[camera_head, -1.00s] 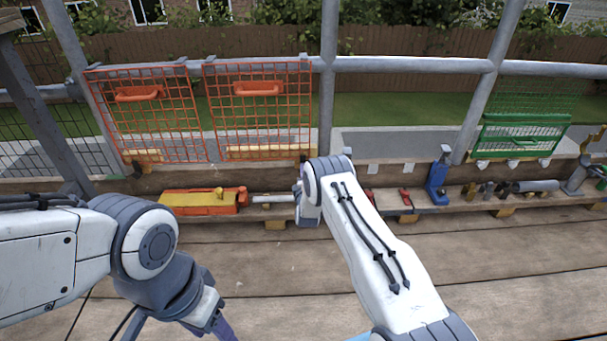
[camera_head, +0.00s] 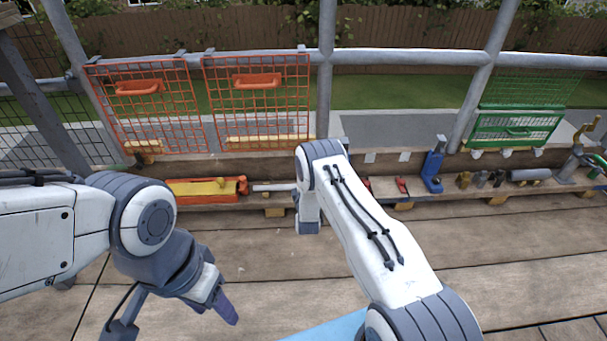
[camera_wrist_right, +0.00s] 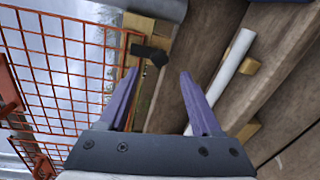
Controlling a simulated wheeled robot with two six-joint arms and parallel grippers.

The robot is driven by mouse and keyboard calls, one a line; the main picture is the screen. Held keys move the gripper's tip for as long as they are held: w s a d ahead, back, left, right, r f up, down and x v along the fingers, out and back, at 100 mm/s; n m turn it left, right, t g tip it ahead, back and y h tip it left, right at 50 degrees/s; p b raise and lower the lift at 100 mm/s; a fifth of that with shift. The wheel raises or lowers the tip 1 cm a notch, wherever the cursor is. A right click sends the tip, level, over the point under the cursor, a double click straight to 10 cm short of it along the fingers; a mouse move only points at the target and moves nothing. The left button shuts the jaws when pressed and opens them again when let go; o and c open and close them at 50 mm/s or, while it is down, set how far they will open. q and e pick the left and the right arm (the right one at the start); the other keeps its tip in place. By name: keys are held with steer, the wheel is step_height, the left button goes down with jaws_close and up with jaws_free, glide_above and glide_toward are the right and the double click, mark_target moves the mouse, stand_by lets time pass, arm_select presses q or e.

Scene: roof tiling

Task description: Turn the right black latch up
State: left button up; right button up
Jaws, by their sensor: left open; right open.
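The right black latch (camera_wrist_right: 150,52) shows in the right wrist view on the wooden board at the lower edge of an orange mesh panel (camera_wrist_right: 62,60). My right gripper (camera_wrist_right: 160,78) is open and empty, its two purple fingers pointing toward the latch, which lies ahead between them. I cannot tell whether they touch it. In the head view my right arm hides the right latch and the right gripper. The right orange panel (camera_head: 258,105) stands upright there. My left gripper (camera_head: 222,306) hangs open over the deck at the lower left, away from the panels.
A second orange panel (camera_head: 148,110) stands to the left. A yellow and orange tool (camera_head: 205,188) and a white tube (camera_wrist_right: 232,66) lie along the lower plank. Blue, red and brass tools and a green rack (camera_head: 515,127) are to the right. The wooden deck (camera_head: 270,260) is clear.

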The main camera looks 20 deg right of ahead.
arm_select(q)
steer(key=shift+r+p, duration=0.5)
steer(key=shift+r, duration=0.4)
arm_select(e)
steer(key=shift+v, duration=1.8)
